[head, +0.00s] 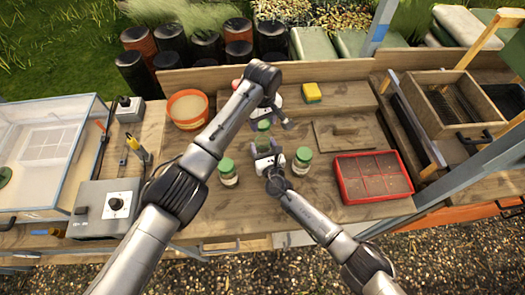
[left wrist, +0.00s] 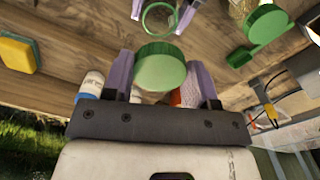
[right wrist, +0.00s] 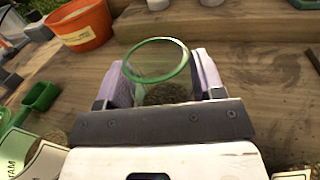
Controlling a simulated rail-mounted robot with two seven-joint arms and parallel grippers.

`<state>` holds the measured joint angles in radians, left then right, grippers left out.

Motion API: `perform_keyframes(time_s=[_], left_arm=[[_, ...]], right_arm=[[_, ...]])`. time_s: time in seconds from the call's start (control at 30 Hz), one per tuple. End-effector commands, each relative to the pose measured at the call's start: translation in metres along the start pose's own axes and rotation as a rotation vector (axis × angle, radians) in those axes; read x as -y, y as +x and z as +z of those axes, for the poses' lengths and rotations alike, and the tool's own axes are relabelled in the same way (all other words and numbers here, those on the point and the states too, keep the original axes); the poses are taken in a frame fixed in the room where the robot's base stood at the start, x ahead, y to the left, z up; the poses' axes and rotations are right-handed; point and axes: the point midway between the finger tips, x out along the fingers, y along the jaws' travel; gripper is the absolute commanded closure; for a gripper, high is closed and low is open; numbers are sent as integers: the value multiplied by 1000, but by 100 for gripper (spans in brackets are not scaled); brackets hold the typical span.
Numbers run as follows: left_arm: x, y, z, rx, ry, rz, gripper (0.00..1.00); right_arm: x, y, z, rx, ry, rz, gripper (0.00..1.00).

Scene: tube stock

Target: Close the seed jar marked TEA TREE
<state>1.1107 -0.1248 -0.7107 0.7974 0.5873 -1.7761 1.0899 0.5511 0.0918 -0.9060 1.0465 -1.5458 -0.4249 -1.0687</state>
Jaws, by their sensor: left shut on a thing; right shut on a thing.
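My left gripper (left wrist: 160,75) is shut on a round green lid (left wrist: 160,66). In the head view a green round top (head: 264,125), apparently this lid, shows just beyond my right gripper (head: 266,160). My right gripper is shut on an open glass jar (right wrist: 157,62) with a green rim and brown contents low inside. The open jar also shows ahead of the lid in the left wrist view (left wrist: 160,18). Lid and jar are apart. The held jar's label is hidden, so I cannot read TEA TREE on it.
Green-lidded jars stand left (head: 228,173) and right (head: 302,160) of my right gripper. A red seed tray (head: 372,177) lies right, a wooden board (head: 345,132) behind it. An orange pot (head: 187,108) and yellow sponge (head: 312,92) are farther back.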

Motion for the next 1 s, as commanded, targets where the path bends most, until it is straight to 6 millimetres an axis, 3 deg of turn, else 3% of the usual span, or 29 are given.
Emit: perform_keyframes(time_s=[0.5, 1.0], left_arm=[[0, 49, 2, 3, -1, 0, 69], [0, 51, 2, 2, 0, 0, 69]], right_arm=[[0, 0, 0, 0, 0, 0, 81], [0, 0, 0, 0, 0, 0, 81]])
